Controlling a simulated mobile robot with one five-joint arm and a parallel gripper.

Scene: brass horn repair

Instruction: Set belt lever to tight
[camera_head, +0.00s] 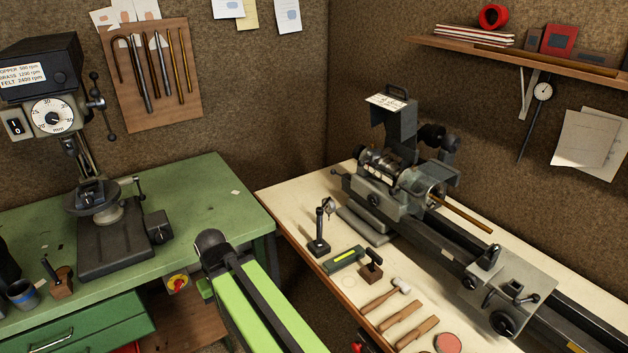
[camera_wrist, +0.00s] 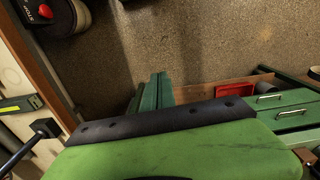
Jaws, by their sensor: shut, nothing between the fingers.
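The lathe (camera_head: 405,180) stands on the cream bench at the right in the head view. Its belt cover (camera_head: 395,125) is raised, with a stepped pulley (camera_head: 378,162) below it. A small ball-ended handle (camera_head: 336,173) sticks out at the headstock's left end. I cannot tell for certain whether this is the belt lever or how it is set. My green arm rises from the bottom of the head view, left of the cream bench and apart from the lathe.
The green bench (camera_head: 200,200) carries a drill press (camera_head: 110,240) at the left. A dial stand (camera_head: 319,240), a level (camera_head: 344,259), a mallet (camera_head: 385,295) and wooden-handled tools lie along the cream bench's front. A red stop button (camera_wrist: 45,10) shows in the wrist view.

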